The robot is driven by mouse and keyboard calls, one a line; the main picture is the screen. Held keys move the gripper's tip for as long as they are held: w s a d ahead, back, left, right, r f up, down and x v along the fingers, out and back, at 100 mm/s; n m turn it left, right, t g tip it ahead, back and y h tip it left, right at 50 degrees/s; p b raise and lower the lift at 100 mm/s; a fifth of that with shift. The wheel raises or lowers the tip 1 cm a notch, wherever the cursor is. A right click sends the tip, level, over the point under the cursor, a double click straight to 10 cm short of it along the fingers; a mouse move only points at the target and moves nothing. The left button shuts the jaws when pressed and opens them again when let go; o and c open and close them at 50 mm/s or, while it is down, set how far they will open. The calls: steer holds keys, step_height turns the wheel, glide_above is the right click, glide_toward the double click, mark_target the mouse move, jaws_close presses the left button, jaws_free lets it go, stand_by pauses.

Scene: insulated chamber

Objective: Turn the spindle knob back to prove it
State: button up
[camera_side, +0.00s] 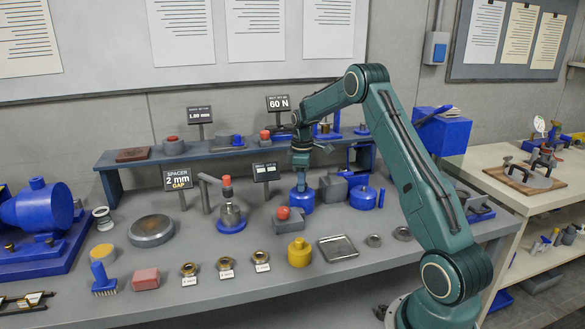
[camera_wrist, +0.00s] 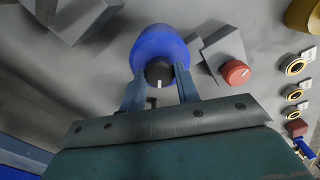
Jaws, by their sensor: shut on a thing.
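The spindle knob (camera_wrist: 158,73) is a dark round cap with a white pointer line. It sits on top of an upright blue cylindrical body (camera_wrist: 160,40), which also shows on the bench in the side view (camera_side: 301,204). In the wrist view the pointer line points toward the bottom of the picture. My gripper (camera_wrist: 159,90) is shut on the knob, one finger on each side. In the side view my gripper (camera_side: 302,180) points down onto the top of the blue body and hides the knob.
A grey block with a red knob (camera_wrist: 235,72) stands close beside the blue body. A small display sign (camera_side: 265,172) stands behind it. A yellow weight (camera_side: 299,252), a metal tray (camera_side: 338,249) and labelled brass rings (camera_side: 225,264) lie toward the front edge. A raised shelf (camera_side: 230,152) runs behind.

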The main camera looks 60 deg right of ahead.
steer(key=m, duration=1.1)
steer(key=shift+d, duration=0.1)
steer(key=m, duration=0.4)
steer(key=shift+m, duration=0.3)
steer(key=m, duration=0.6)
steer(key=shift+r, duration=0.1)
steer(key=m, duration=0.6)
steer(key=shift+m, duration=0.3)
steer(key=o, duration=1)
steer(key=shift+c, duration=0.2)
steer(key=shift+s, duration=0.1)
